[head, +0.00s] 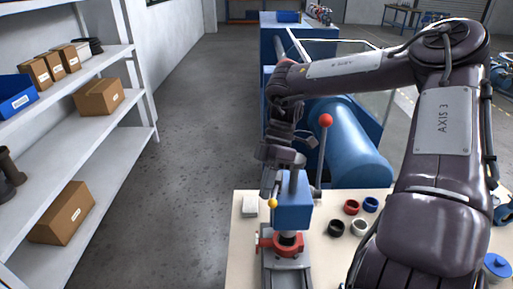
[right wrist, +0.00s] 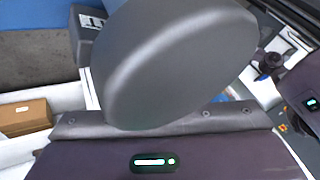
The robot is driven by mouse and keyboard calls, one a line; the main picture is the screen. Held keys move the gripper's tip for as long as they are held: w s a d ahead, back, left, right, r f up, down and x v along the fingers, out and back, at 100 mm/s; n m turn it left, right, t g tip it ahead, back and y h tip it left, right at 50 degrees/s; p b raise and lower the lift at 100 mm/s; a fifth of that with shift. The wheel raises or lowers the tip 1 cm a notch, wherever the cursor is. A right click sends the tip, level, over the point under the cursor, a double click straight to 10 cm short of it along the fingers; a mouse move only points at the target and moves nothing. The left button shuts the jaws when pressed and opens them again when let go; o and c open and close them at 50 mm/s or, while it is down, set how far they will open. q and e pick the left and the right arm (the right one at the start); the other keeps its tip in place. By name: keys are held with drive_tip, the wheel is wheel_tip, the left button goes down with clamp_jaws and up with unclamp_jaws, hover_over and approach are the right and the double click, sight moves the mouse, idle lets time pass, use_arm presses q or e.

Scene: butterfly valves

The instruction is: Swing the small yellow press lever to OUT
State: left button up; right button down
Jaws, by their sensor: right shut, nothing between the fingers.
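The press (head: 294,207) has a blue head and stands on the cream table (head: 243,225). A small yellow knob (head: 272,203), which I take as the end of the small press lever, sits at the left side of the blue head; its rod is hard to make out. A taller lever with a red ball (head: 325,120) rises behind the head. My right gripper (head: 268,190) points down just above and behind the yellow knob, shut and empty; I cannot tell whether it touches the lever. My left gripper is in neither view. OUT markings cannot be read.
Red, black, white and blue rings (head: 351,207) lie right of the press. A white block (head: 250,206) lies left of it. A blue cylindrical machine (head: 350,143) stands behind the table. Shelves with cardboard boxes (head: 62,212) line the left; the floor between is clear.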

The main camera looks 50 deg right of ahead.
drive_tip(key=shift+s+d+n+g, duration=0.1)
drive_tip(key=shift+s+n+g, duration=0.3)
drive_tip(key=shift+n, duration=0.2)
idle(0.4)
drive_tip(key=b+v, duration=0.1)
drive_tip(key=v, duration=0.6)
drive_tip(key=shift+w+d+r, duration=0.1)
drive_tip(key=shift+r, duration=0.25)
